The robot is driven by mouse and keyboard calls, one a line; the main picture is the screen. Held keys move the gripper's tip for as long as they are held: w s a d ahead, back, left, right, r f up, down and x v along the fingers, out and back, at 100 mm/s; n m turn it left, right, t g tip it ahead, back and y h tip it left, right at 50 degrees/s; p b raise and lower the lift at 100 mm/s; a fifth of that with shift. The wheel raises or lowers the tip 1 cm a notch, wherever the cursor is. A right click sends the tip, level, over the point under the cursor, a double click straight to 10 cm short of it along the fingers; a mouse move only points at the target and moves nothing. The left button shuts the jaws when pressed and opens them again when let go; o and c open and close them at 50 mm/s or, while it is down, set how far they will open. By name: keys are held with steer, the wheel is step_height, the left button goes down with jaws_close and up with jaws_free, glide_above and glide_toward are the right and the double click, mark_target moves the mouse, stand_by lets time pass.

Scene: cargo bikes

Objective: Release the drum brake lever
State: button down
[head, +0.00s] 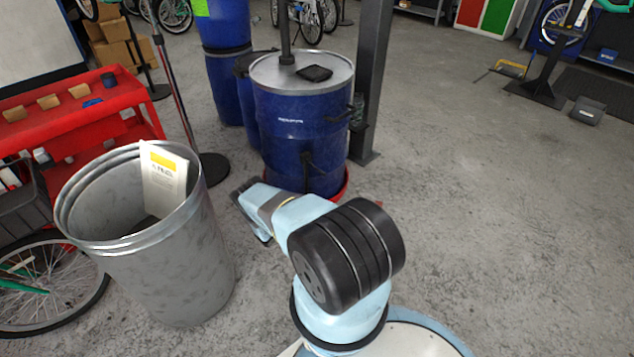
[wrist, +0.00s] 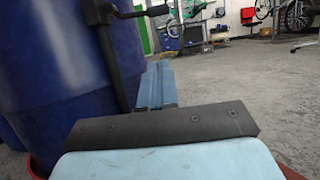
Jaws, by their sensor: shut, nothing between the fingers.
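A blue drum (head: 295,125) with a grey metal lid stands upright near the middle of the head view. A black lever fitting (head: 308,160) sits low on its near side. In the wrist view the drum (wrist: 50,60) fills the left. The black lever (wrist: 108,50) there has an upright bar against the drum and a short handle reaching right at the top. My gripper (wrist: 156,72) shows as light-blue fingers, shut and empty, just right of and below the lever. I see no contact with it. In the head view my arm partly hides the gripper end.
A dark post (head: 370,80) rises just right of the drum.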

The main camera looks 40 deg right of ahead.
steer(key=shift+s+f, duration=0.15)
steer(key=shift+f, duration=0.1)
steer(key=s+a+r+x, duration=0.1)
steer(key=r+x, duration=0.1)
steer(key=x, duration=1)
steer(key=shift+w+d+r, duration=0.4)
steer(key=shift+w+r, duration=0.1)
